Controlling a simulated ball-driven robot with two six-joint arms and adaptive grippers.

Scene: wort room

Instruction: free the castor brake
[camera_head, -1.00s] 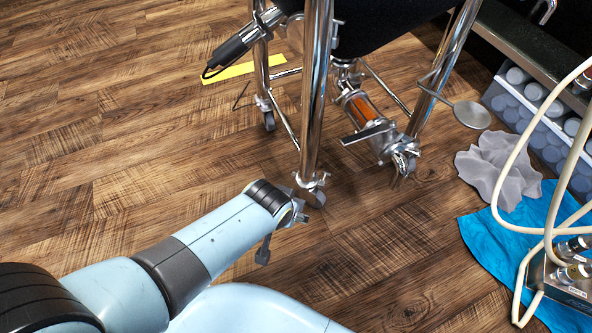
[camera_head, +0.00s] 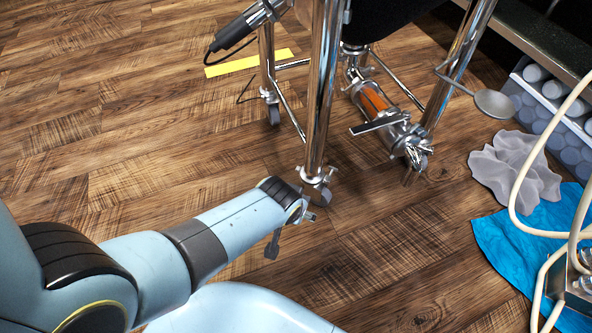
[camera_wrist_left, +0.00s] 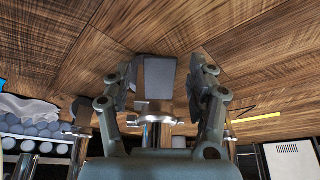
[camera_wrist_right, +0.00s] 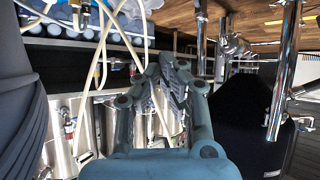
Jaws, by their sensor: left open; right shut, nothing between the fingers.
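A chrome stand leg (camera_head: 322,90) ends in a castor (camera_head: 317,189) on the wood floor, with a small metal tab beside the wheel. My open left gripper (camera_head: 291,229) is low over the floor, just left of and in front of this castor. In the left wrist view a flat grey piece on the castor (camera_wrist_left: 159,78) appears between the open fingers (camera_wrist_left: 165,84); I see no contact. I cannot tell the brake's position. My right gripper (camera_wrist_right: 174,82) is shut and empty in the right wrist view, away from the castor, and is outside the head view.
Other castors stand behind (camera_head: 272,112) and to the right (camera_head: 416,158). An amber sight tube (camera_head: 374,100) with a lever hangs between the legs. A grey cloth (camera_head: 512,172), blue cloth (camera_head: 505,250) and pale hoses (camera_head: 530,190) lie right.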

